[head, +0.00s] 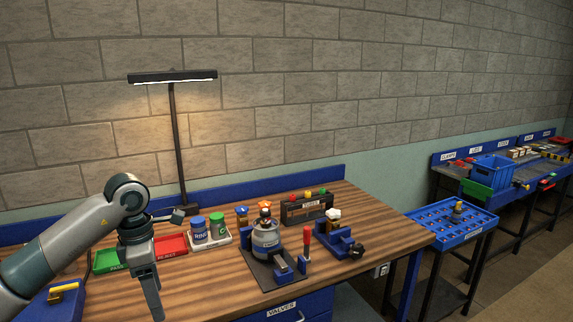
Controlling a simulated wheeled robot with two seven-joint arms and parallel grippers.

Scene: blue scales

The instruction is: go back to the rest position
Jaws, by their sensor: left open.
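My left arm comes in from the left side of the head view. My left gripper (151,291) points down over the near left part of the wooden workbench (205,283). It is open, and I see nothing between its fingers. Behind it lie a green tray (107,261) and a red tray (172,245), partly hidden by the gripper and wrist. My right arm and right gripper are not in this view.
A lamp (172,77) stands at the bench's back. A white tray with blue and green jars (217,226), a grey pot-like device (266,238), a red-handled tool (306,242) and a blue vise-like fixture (335,240) stand right of the gripper. A blue grid tray (452,221) stands farther right.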

